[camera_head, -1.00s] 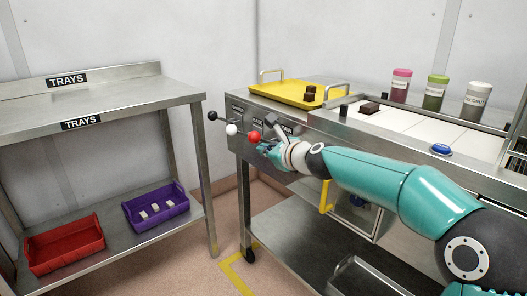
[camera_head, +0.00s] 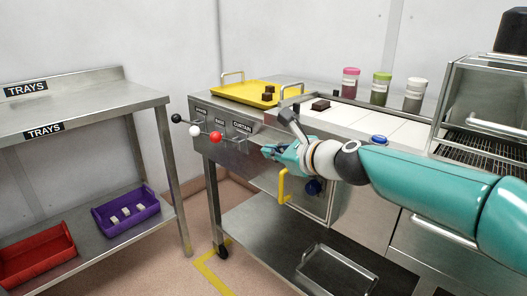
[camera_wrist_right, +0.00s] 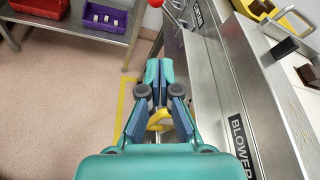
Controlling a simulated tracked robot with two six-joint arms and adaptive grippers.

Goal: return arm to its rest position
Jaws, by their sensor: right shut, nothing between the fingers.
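My right arm comes in from the right in the head view. Its teal gripper (camera_head: 268,152) is in front of the machine's front panel, to the right of the red knob (camera_head: 215,137) and apart from it. In the right wrist view the two fingers (camera_wrist_right: 159,72) lie together with nothing between them. The red knob also shows at the top of the right wrist view (camera_wrist_right: 155,3). My left gripper is in neither view.
A black knob (camera_head: 176,118) and a white knob (camera_head: 195,131) stick out left of the red one. A grey lever (camera_head: 290,122) rises close above my gripper. A yellow handle (camera_head: 283,185) is below my wrist. A tray shelf (camera_head: 90,108) stands at left, with open floor between.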

